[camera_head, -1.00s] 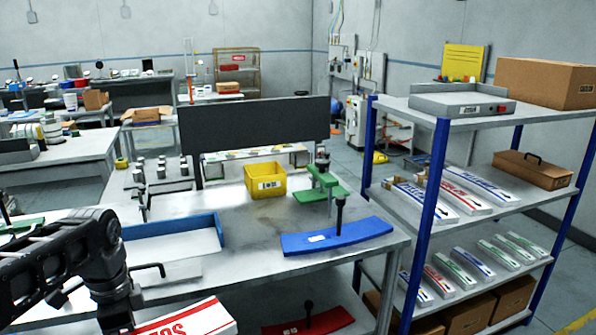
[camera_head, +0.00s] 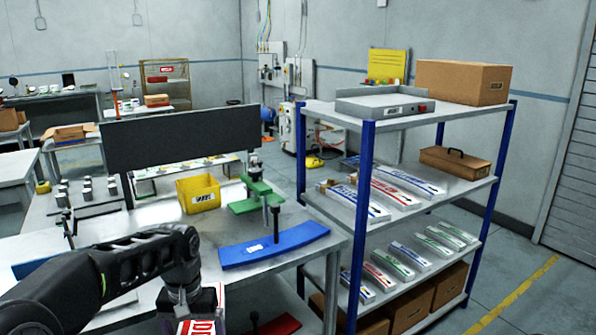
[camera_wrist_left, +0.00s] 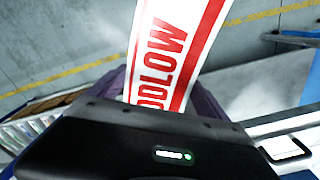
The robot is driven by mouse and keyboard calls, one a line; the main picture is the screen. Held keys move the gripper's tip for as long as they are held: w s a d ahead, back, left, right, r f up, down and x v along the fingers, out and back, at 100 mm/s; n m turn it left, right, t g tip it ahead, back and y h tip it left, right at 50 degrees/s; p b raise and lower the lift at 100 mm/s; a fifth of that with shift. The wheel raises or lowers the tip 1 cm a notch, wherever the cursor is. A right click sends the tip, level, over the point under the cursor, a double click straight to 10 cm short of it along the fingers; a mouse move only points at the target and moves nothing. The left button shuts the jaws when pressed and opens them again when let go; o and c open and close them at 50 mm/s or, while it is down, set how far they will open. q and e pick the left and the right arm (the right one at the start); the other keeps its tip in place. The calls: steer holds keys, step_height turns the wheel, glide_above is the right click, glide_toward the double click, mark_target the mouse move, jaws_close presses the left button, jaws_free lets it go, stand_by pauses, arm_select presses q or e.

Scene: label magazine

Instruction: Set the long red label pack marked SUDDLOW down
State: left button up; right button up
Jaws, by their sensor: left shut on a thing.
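The long red-and-white label pack (camera_head: 205,325) shows only in part at the bottom edge of the head view. In the left wrist view the pack (camera_wrist_left: 175,50) is white with red borders, and the red letters "DDLOW" can be read. My left gripper (camera_wrist_left: 158,100) is shut on it, with the pack running out from between the fingers. In the head view my left gripper (camera_head: 188,303) is low at the near side of the workbench, left of the blue curved piece. The far end of the pack is cut off in both views. My right gripper is not in view.
A blue curved piece (camera_head: 275,245) with a black handle lies on the workbench (camera_head: 160,218), near a yellow bin (camera_head: 199,193) and a green fixture (camera_head: 252,200). A blue-post shelf rack (camera_head: 366,170) on the right holds label packs on two levels, with boxes above and below.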

arm_select(q)
steer(key=d+f+m, duration=0.1)
steer(key=d+f, duration=0.4)
steer(key=d, duration=0.2)
steer(key=shift+w+f+m, duration=0.15)
steer(key=shift+m, duration=0.15)
stand_by(1.5)
